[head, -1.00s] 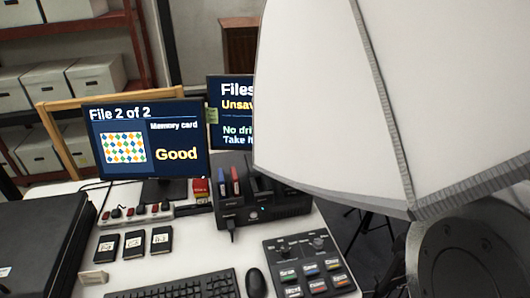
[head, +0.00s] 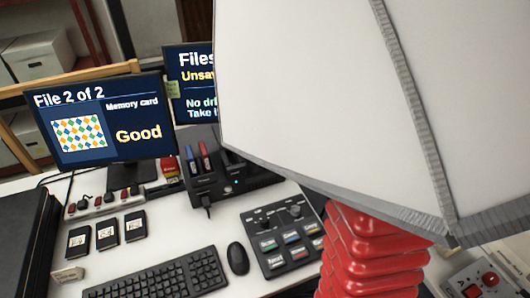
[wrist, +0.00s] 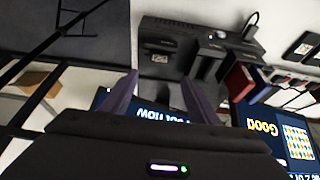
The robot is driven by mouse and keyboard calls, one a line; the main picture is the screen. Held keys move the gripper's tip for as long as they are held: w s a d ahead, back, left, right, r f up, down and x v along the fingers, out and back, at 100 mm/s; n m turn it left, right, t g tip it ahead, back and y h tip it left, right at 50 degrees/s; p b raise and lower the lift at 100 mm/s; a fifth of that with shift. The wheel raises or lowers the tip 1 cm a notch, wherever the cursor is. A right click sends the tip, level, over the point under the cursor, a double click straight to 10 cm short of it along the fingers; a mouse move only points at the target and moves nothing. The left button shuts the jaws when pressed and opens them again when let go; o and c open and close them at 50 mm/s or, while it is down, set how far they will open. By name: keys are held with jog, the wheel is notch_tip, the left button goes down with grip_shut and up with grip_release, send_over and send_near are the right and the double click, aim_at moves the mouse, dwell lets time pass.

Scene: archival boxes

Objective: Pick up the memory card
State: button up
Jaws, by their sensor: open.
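No single thing is clearly identifiable as the memory card. "Memory card" and "Good" are written on the left monitor (head: 100,125) in the head view. A black dock (head: 236,180) holds an upright blue piece (head: 190,158) and an upright red piece (head: 205,155). Several dark slots show on the dock in the wrist view (wrist: 165,62). Small black labelled cards (head: 107,233) lie flat left of the dock. My gripper (wrist: 160,98) is open and empty in the wrist view, its fingertips apart near the dock. The head view does not show its fingers.
A large white panel (head: 330,90) with grey edging blocks the right of the head view. A keyboard (head: 165,278), mouse (head: 237,258) and button panel (head: 283,240) occupy the front of the white desk. A power strip (head: 100,205) lies behind the cards.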

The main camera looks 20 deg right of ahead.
jog(key=x, duration=0.7)
jog(key=shift+f, duration=0.35)
jog(key=shift+w, duration=0.1)
jog(key=shift+x, duration=2.55)
jog(key=shift+w, duration=0.1)
jog(key=shift+c, duration=0.2)
jog(key=c, duration=1.2)
jog(key=shift+o, duration=0.2)
notch_tip(320, 180, up, 10)
